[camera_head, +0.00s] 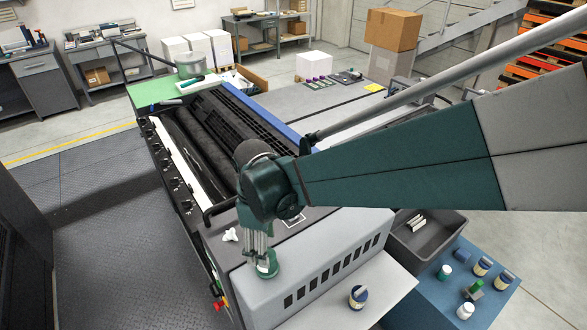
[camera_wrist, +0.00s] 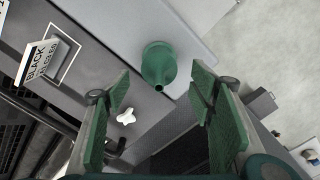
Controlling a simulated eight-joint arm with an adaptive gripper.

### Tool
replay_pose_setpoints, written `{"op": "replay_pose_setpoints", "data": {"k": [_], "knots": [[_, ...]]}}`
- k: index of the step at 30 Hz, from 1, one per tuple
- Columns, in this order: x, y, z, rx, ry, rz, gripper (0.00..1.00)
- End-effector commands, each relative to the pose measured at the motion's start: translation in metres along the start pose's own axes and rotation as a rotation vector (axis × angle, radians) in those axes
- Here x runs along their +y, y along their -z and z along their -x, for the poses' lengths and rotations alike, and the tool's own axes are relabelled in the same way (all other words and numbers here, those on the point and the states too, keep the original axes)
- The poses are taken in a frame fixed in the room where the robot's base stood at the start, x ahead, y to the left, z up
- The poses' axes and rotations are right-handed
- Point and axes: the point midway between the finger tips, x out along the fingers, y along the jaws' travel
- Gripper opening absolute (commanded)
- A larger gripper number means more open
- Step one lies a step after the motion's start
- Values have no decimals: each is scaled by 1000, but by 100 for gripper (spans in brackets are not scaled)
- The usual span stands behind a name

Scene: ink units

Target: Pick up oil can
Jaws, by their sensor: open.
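The green oil can (camera_head: 267,269), with a round base and narrow spout, is at the near left end of the grey machine top. It also shows in the wrist view (camera_wrist: 158,66), with its spout toward the camera. My gripper (camera_head: 258,246) points down right above the can in the head view. In the wrist view my gripper (camera_wrist: 160,88) is open, with one green-padded finger on each side of the can's position and nothing held. Gaps show between the can and both fingers. The can's far side is hidden.
A white knob (camera_head: 231,235) sits close by on the machine (camera_head: 330,250). A "BLACK" label card (camera_wrist: 42,62) stands near the left finger. A blue-and-white jar (camera_head: 357,298) stands on a pale shelf. A grey bin (camera_head: 452,247) and a blue table (camera_head: 425,297) with several jars lie right.

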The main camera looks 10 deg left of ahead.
Motion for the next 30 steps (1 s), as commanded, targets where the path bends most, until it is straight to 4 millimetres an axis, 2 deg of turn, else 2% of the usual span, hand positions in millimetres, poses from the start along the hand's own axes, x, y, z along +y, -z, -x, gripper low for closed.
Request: {"op": "replay_pose_setpoints", "data": {"k": [6, 22, 30], "knots": [[0, 0, -14, 0, 0, 0, 54], [0, 0, -21, 0, 0, 0, 54], [2, 0, -42, 0, 0, -1, 54]]}}
